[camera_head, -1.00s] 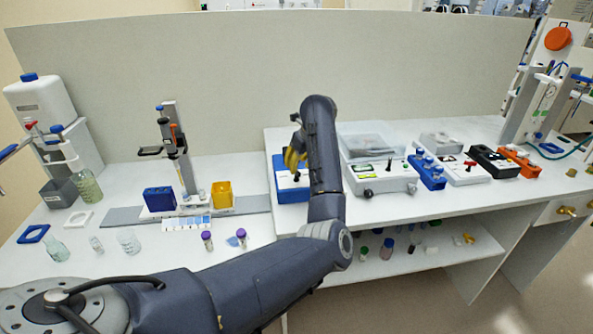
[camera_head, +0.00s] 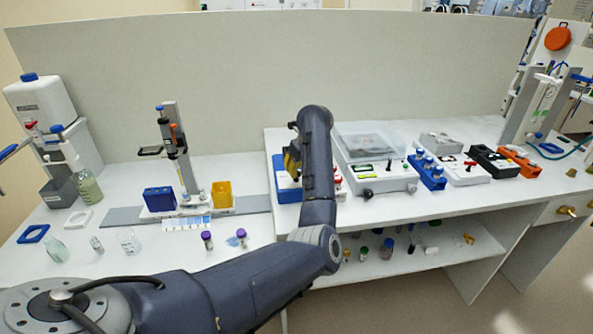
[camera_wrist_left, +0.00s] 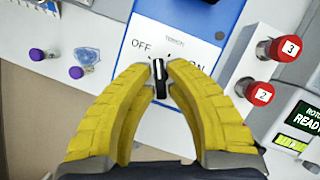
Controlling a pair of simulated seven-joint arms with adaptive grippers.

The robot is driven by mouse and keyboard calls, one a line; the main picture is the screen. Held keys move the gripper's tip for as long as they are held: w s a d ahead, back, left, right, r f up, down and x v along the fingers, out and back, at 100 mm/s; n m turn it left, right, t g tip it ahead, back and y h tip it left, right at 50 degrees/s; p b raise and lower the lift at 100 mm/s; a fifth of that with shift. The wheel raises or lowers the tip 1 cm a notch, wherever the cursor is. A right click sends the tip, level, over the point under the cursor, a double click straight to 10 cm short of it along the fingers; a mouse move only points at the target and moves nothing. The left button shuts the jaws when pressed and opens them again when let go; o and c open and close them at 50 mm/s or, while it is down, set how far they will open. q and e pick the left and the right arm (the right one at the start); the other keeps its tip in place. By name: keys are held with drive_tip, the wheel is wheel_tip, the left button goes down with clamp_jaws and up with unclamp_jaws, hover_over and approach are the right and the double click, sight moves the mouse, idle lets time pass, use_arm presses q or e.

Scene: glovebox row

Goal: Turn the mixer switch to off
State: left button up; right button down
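The mixer (camera_head: 282,186) is a blue box with a white panel at the left end of the raised bench, partly hidden by my left arm. In the left wrist view the panel (camera_wrist_left: 172,42) reads OFF at left and ON at right. The black switch knob (camera_wrist_left: 158,71) has a white line pointing roughly up, between the two words. My left gripper (camera_wrist_left: 160,88) has yellow fingers close on both sides of the knob, apparently shut on it. In the head view the gripper (camera_head: 292,160) is over the mixer. My right gripper is not in view.
A white device with a clear lid (camera_head: 378,176) stands right of the mixer. Red-capped knobs marked 3 (camera_wrist_left: 285,48) and 2 (camera_wrist_left: 259,92) are close to the gripper's right. Purple-capped vials (camera_head: 207,239) stand on the lower bench at left.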

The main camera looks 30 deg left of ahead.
use_arm(q)
clamp_jaws()
drive_tip(key=shift+n, duration=0.3)
drive_tip(key=shift+n+g+y, duration=0.3)
drive_tip(key=shift+n+g, duration=0.7)
drive_tip(key=shift+n, duration=1.4)
drive_tip(key=o, duration=0.5)
unclamp_jaws()
drive_tip(key=shift+o, duration=0.2)
